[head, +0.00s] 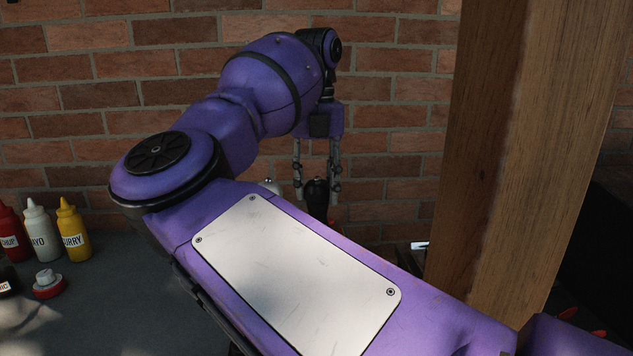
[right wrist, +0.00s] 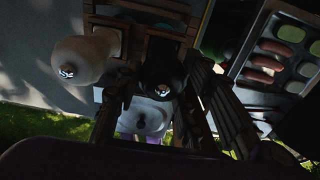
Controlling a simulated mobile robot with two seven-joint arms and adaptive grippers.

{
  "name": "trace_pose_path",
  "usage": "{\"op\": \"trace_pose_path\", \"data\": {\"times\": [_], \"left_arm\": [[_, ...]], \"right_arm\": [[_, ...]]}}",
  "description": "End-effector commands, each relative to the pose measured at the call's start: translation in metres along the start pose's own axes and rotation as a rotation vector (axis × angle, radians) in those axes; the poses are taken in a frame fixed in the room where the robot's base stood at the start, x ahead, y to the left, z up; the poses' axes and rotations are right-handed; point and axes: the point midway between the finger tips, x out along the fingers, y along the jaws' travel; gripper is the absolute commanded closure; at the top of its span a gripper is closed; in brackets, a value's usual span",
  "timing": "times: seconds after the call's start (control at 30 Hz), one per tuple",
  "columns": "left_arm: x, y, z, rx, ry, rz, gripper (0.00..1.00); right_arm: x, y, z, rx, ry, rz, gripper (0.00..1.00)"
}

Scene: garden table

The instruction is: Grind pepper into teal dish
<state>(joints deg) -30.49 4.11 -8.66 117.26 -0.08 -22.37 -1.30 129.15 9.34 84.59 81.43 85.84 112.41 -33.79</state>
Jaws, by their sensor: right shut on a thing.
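My right gripper (head: 317,198) points down in front of the brick wall, with a finger on each side of a dark pepper mill (head: 317,188). It is shut on the mill near its top. The mill's lower part is hidden behind my purple right arm in the head view. In the right wrist view the mill's black top (right wrist: 160,72) sits between the fingers. My left gripper is not in view.
A pale mill-like thing (right wrist: 88,56) stands beside the held mill. A tray (right wrist: 247,72) with sausage-like and green items lies at the right. Red, white and yellow sauce bottles (head: 70,230) and a red-and-white lidded pot (head: 47,285) stand left. A wooden post (head: 530,140) rises at right.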

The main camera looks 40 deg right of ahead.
Motion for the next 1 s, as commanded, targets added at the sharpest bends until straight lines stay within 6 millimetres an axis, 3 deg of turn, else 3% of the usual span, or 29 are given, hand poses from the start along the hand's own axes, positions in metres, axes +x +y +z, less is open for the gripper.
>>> {"op": "trace_pose_path", "data": {"times": [0.1,0.27,0.67,0.7,0.8,1.0], "left_arm": [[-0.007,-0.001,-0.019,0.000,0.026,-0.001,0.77],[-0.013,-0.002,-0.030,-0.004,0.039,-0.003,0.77],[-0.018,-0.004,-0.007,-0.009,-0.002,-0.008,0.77],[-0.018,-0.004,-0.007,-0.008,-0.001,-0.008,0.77],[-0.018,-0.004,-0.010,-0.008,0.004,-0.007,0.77],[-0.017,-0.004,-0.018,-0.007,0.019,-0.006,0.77]], "right_arm": [[-0.005,-0.001,-0.002,-0.133,0.000,0.001,0.90],[-0.004,-0.001,-0.002,-0.285,0.000,0.000,0.90],[0.000,0.000,-0.002,-0.338,0.002,0.000,0.90],[0.000,0.000,-0.002,-0.338,0.002,0.000,0.58],[0.000,0.000,-0.002,-0.338,0.002,0.000,0.47],[0.000,0.000,-0.002,-0.337,0.002,0.000,0.47]]}}
